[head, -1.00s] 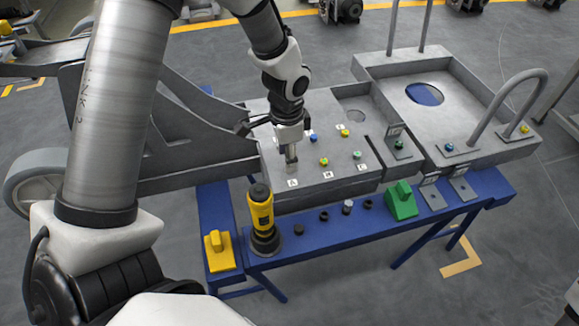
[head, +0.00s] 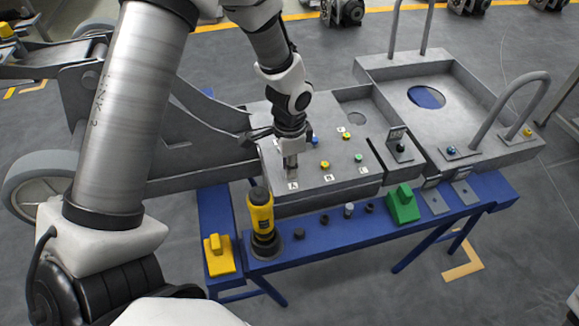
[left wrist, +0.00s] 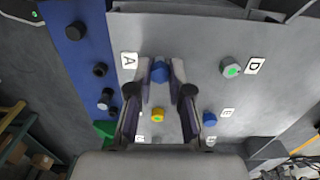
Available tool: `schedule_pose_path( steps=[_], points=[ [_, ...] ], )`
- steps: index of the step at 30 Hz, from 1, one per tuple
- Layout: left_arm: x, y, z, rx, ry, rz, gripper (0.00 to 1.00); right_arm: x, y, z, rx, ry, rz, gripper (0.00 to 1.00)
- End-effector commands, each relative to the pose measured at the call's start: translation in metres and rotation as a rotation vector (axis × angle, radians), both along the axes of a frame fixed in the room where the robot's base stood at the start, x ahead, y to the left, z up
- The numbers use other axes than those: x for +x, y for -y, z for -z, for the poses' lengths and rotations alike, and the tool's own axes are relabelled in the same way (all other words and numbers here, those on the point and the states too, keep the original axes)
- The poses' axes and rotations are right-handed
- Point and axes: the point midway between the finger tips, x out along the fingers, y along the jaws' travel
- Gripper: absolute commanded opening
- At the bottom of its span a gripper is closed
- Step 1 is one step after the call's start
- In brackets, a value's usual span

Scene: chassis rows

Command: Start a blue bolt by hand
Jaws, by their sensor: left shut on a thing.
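My left gripper (head: 290,172) is low over the grey chassis plate (head: 310,188), beside the label A (head: 293,186). In the left wrist view the left gripper (left wrist: 160,78) is shut on a blue bolt (left wrist: 159,70), level with label A (left wrist: 129,60). In the head view the fingers hide this bolt, and I cannot tell how deep it sits. Another blue bolt (head: 316,140) is on the plate behind the gripper, and a yellow bolt (head: 324,164) is to its right. My right gripper is not in view.
A yellow-black power tool (head: 261,212) stands on the blue bench (head: 335,228) in front of the plate. Several dark sockets, a green block (head: 403,203) and a yellow block (head: 217,250) are also there. A grey tray (head: 470,110) with a tall handle is at the right.

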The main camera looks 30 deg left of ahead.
Motion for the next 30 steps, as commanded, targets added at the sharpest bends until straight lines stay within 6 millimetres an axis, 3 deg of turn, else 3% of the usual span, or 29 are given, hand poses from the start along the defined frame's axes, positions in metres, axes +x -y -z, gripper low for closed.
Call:
schedule_pose_path(
  steps=[9, 13, 17, 22, 27, 30],
  points=[
    [0.001, 0.0, -0.075, 0.0, 0.005, -0.001, 0.0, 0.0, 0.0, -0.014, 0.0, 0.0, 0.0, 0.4],
    [0.003, 0.0, -0.091, 0.002, 0.004, -0.037, 0.0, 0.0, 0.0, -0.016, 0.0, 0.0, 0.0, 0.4],
    [0.025, -0.002, -0.097, 0.004, 0.006, -0.17, 0.0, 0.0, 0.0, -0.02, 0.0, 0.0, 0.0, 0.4],
    [0.034, -0.002, -0.092, 0.007, -0.001, -0.281, 0.0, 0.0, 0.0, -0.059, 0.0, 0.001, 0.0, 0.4],
    [0.016, -0.001, -0.075, 0.008, 0.0, -0.276, 0.0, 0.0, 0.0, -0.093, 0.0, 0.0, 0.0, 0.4],
    [0.003, -0.001, -0.064, 0.009, 0.004, -0.272, 0.0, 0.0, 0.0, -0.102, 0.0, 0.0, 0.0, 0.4]
  ],
)
